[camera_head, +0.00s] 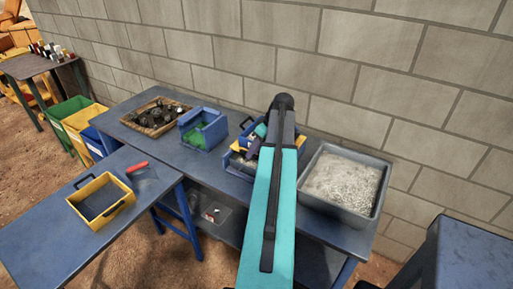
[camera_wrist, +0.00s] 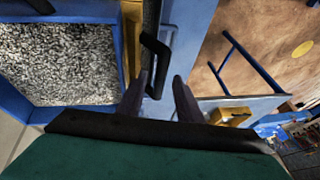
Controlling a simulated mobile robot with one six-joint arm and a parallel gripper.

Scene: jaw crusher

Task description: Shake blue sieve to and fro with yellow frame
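The blue sieve (camera_wrist: 20,100) holds grey gravel and fills the left of the wrist view. Its blue rim also shows in the head view (camera_head: 246,138), mostly hidden behind my arm. A black handle (camera_wrist: 156,45) sticks out from its side. A yellow frame (camera_wrist: 132,35) runs along that side, and a bit of yellow shows under the sieve in the head view (camera_head: 236,147). My gripper (camera_wrist: 160,84) has its two dark fingers apart, with the handle's lower end between or just beyond them. I cannot tell whether they touch it.
A grey bin of pale gravel (camera_head: 317,207) stands right of the sieve. A yellow-framed sieve (camera_head: 125,204) lies on the lower table. A block wall (camera_head: 300,60) is behind.

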